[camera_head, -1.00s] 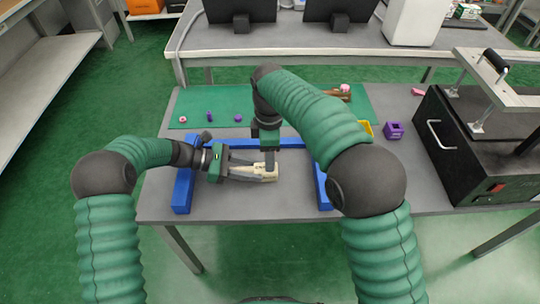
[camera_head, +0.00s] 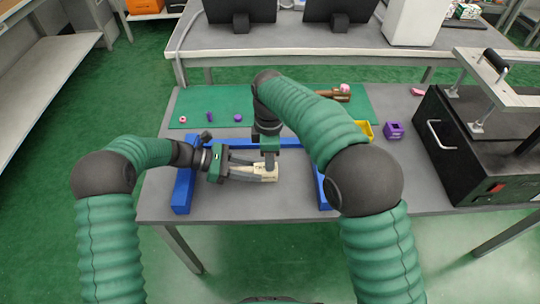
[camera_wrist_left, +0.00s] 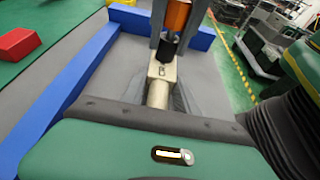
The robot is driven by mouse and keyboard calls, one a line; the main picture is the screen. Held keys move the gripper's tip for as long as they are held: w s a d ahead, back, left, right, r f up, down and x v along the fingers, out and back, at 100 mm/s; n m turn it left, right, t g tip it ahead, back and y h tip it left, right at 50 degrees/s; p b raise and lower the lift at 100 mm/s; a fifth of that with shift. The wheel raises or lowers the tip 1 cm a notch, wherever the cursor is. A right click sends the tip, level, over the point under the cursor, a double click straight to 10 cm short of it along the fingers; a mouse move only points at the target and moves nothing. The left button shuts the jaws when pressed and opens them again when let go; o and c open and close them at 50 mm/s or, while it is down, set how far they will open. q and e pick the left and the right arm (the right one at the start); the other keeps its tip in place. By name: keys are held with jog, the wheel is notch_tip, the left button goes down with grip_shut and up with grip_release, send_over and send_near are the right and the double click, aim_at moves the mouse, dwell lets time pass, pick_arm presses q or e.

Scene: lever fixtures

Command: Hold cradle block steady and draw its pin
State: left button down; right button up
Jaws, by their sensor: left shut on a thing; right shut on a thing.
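The cream cradle block (camera_head: 266,172) lies low inside the blue frame, and it also shows in the left wrist view (camera_wrist_left: 160,84). My left gripper (camera_head: 259,173) reaches in from the left and is shut on the block's near-left part. My right gripper (camera_head: 270,163) points down over the block's far end, with its jaws shut at the block's top. An orange and dark part (camera_wrist_left: 176,18) shows at the right gripper in the left wrist view.
The blue frame (camera_head: 184,188) borders the block on the left, back and right. Behind it, a green mat (camera_head: 190,103) bears small pink and purple parts. A yellow bin (camera_head: 366,130), a purple block (camera_head: 394,130) and a black machine (camera_head: 450,150) stand to the right.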

grip_shut()
pick_arm(q)
jog(key=shift+s, duration=0.1)
pick_arm(e)
jog(key=shift+w+r, duration=0.15)
jog(key=shift+r, duration=0.65)
dwell(0.4)
jog(key=shift+r, duration=1.9)
jog(key=shift+r, duration=1)
pick_arm(q)
jog(key=c, duration=0.9)
grip_release()
jog(key=shift+o, duration=0.2)
